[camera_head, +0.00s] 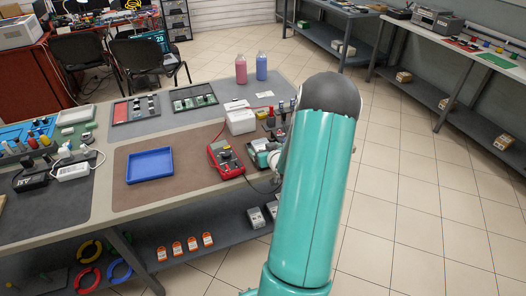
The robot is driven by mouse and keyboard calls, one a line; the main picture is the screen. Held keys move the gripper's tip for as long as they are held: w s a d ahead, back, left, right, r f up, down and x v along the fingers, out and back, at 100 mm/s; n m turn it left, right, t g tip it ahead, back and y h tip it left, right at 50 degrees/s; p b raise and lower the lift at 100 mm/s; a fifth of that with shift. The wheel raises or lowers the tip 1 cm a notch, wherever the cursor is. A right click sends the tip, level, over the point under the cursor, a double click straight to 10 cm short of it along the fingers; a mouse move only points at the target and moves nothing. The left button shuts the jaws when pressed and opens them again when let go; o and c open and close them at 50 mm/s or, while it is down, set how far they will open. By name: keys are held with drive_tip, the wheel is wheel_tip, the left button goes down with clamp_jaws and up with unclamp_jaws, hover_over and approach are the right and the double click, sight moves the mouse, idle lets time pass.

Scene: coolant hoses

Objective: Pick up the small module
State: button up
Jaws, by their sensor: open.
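My teal arm comes up from the lower middle and bends down toward the right end of the near workbench. My gripper (262,155) shows only in part beside the arm, low over the bench top, right of a red multimeter (228,160). It is open, and its fingertips are hard to make out. A small dark and pale piece lies right by the gripper, partly covered; I cannot tell for sure that it is the small module, or whether the gripper touches it. The arm hides the bench area to the right.
A blue tray (150,166) sits on the brown mat (190,190). A white box (240,121) stands behind the multimeter. Pink (241,69) and blue (262,66) bottles stand at the back. Cables and small parts crowd the left. Tiled floor (420,180) is open at right.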

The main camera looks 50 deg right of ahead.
sight(263, 147)
drive_tip(key=shift+x, duration=1.15)
drive_tip(key=shift+c, duration=0.2)
drive_tip(key=shift+r, duration=0.1)
drive_tip(key=c, duration=1.3)
wheel_tip(263, 147, up, 10)
drive_tip(key=shift+r, duration=0.1)
drive_tip(key=w+a+n+t+y, duration=0.1)
drive_tip(key=w+a+n+y, duration=0.15)
drive_tip(key=w+a, duration=0.6)
drive_tip(key=w+a+n+y, duration=0.2)
drive_tip(key=w+a+y, duration=0.15)
drive_tip(key=a, duration=1.05)
drive_tip(key=w+a+n+t+y, duration=0.1)
drive_tip(key=w+a+n+y, duration=0.1)
drive_tip(key=w+a, duration=0.65)
drive_tip(key=s+a+n+y, duration=0.1)
drive_tip(key=a+n+y, duration=0.2)
drive_tip(key=a, duration=1.5)
drive_tip(key=shift+s+a+g, duration=0.25)
drive_tip(key=shift+a+g, duration=0.05)
drive_tip(key=shift+a, duration=0.05)
